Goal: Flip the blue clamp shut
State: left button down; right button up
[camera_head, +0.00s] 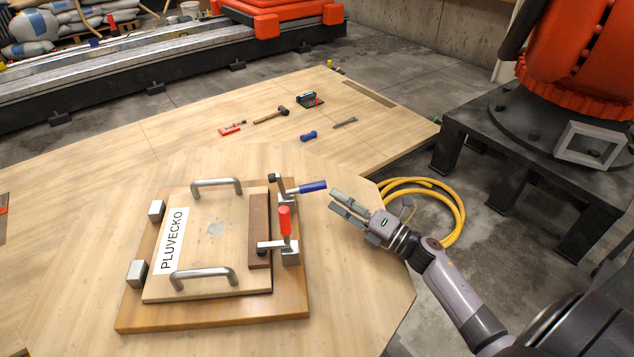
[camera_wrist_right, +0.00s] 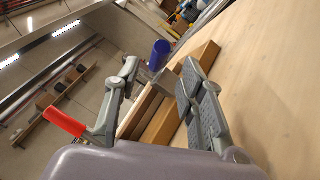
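The blue clamp has a blue handle (camera_head: 312,187) that sticks out to the right, low and roughly level, from its metal base at the far right corner of the wooden form (camera_head: 215,318). In the right wrist view the blue handle (camera_wrist_right: 160,55) shows end-on between and beyond the fingertips. My right gripper (camera_head: 334,200) is open and empty, just right of and a little nearer than the handle, apart from it. The red clamp (camera_head: 285,220) beside it has its handle upright; it also shows in the right wrist view (camera_wrist_right: 65,122). My left gripper is not in view.
The form's lid carries a PLUVECKO label (camera_head: 173,240) and two metal handles (camera_head: 217,184). Loose tools, including a hammer (camera_head: 271,115) and a blue item (camera_head: 308,136), lie farther back on the wooden table. A yellow hose (camera_head: 455,212) lies on the floor at right.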

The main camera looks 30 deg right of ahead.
aim_at(317, 186)
jog(key=p+x, duration=0.1)
jog(key=x, duration=0.6)
jog(key=shift+w, duration=0.1)
jog(key=shift+c, duration=0.3)
grip_shut()
dwell(0.4)
